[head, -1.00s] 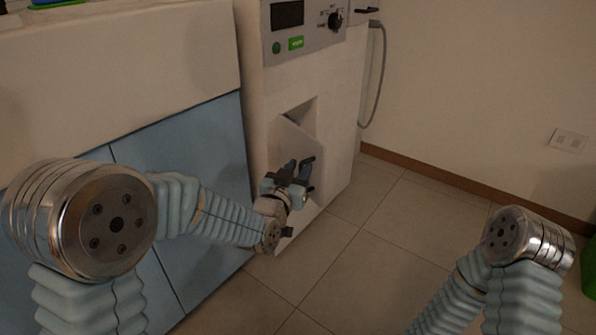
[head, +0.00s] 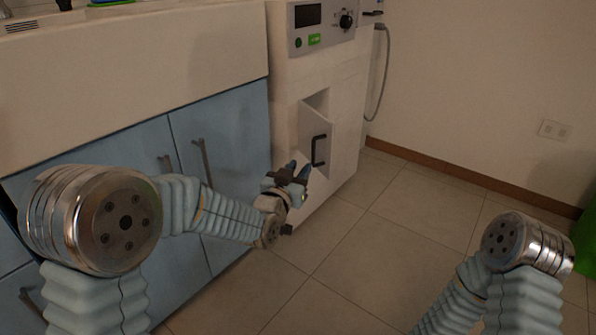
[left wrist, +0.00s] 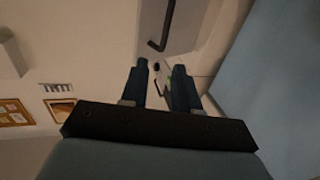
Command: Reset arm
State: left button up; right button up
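My left gripper (head: 298,170) is in front of the white dispenser machine (head: 345,92), just left of and below its door's black handle (head: 319,150). In the left wrist view its two dark fingers (left wrist: 161,72) stand apart with nothing between them, and the handle also shows beyond them (left wrist: 166,28). The machine's small door (head: 313,132) is swung partly out, with a dark opening above and behind it. My right arm (head: 520,262) shows at the lower right of the head view. Its gripper is outside the frame.
A white counter with blue cabinet doors (head: 235,140) and grey handles runs along the left, close to my left arm. A grey hose (head: 381,75) hangs beside the machine. A green object (head: 586,240) stands at the far right. The tiled floor (head: 390,225) is clear.

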pick_arm(q)
jog(key=s+a+f+n+g+y, duration=0.1)
jog(key=s+a+f+g, duration=0.15)
jog(key=f, duration=0.65)
jog(key=s+a+f+n+g+y, duration=0.1)
jog(key=s+f+g, duration=0.15)
jog(key=f, duration=0.55)
jog(key=s+a+f+g+y, duration=0.1)
jog(key=s+a+f+g, duration=0.15)
jog(key=f, duration=0.65)
jog(key=s+a+f+n+g, duration=0.2)
jog(key=s+f+g, duration=0.2)
jog(key=s+f, duration=0.55)
jog(key=s+f+n+g+h, duration=0.1)
jog(key=s+f+g, duration=0.4)
jog(key=s, duration=0.9)
notch_tip(320, 180, up, 17)
jog(key=s+d+p, duration=0.1)
jog(key=p, duration=1.6)
jog(key=shift+s+d+f+h+p, duration=0.15)
jog(key=shift+d+h+p, duration=0.15)
jog(key=shift+d+p, duration=0.1)
